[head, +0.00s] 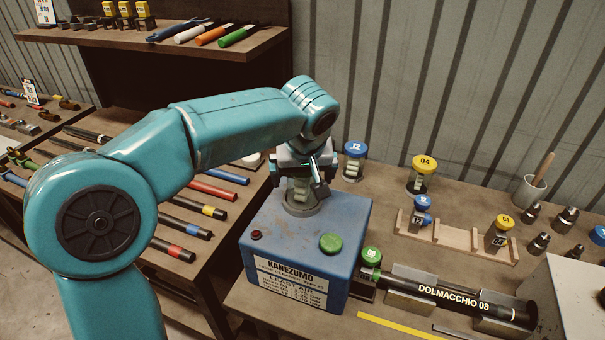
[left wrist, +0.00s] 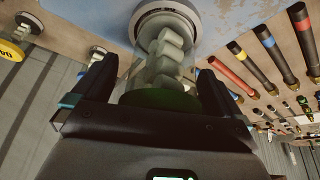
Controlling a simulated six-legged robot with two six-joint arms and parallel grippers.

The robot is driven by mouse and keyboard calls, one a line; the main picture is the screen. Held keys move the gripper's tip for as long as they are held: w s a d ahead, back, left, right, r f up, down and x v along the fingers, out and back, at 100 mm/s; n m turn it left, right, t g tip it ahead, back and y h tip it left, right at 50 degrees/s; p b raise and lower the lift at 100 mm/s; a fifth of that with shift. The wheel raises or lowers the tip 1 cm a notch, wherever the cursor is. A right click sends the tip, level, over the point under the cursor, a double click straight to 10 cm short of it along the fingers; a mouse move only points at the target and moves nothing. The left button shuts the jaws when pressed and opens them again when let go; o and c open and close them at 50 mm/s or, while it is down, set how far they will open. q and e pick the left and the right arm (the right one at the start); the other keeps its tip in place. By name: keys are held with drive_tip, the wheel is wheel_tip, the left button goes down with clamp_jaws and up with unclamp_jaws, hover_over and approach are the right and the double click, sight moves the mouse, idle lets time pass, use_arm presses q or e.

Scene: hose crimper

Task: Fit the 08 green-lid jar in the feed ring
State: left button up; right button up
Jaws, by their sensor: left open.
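The green-lid jar (left wrist: 168,62) is clear with pale pieces inside. Its base end stands in the feed ring (head: 300,208) on top of the blue machine (head: 290,228); the ring also shows in the left wrist view (left wrist: 165,18). The jar looks upright in the head view (head: 301,188), where my gripper hides its lid. My left gripper (head: 298,172) is over the jar, fingers open on either side of it. The left wrist view shows the dark green lid between the fingers (left wrist: 152,75), with gaps beside the jar. The lid number is not visible. My right gripper is not in view.
A blue-lid 12 jar (head: 354,160) and a yellow-lid 04 jar (head: 422,175) stand behind the machine. A green-capped 08 piece (head: 371,256) stands beside the machine, near a black DOLMACCHIO 08 hose (head: 455,296). A wooden rack (head: 455,236) is at right.

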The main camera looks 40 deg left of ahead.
use_arm(q)
drive_tip(key=shift+r+p, duration=0.3)
drive_tip(key=shift+r, duration=0.05)
drive_tip(key=v, duration=1.1)
drive_tip(key=shift+r, duration=0.35)
drive_tip(key=shift+d, duration=0.1)
drive_tip(key=shift+s, duration=0.1)
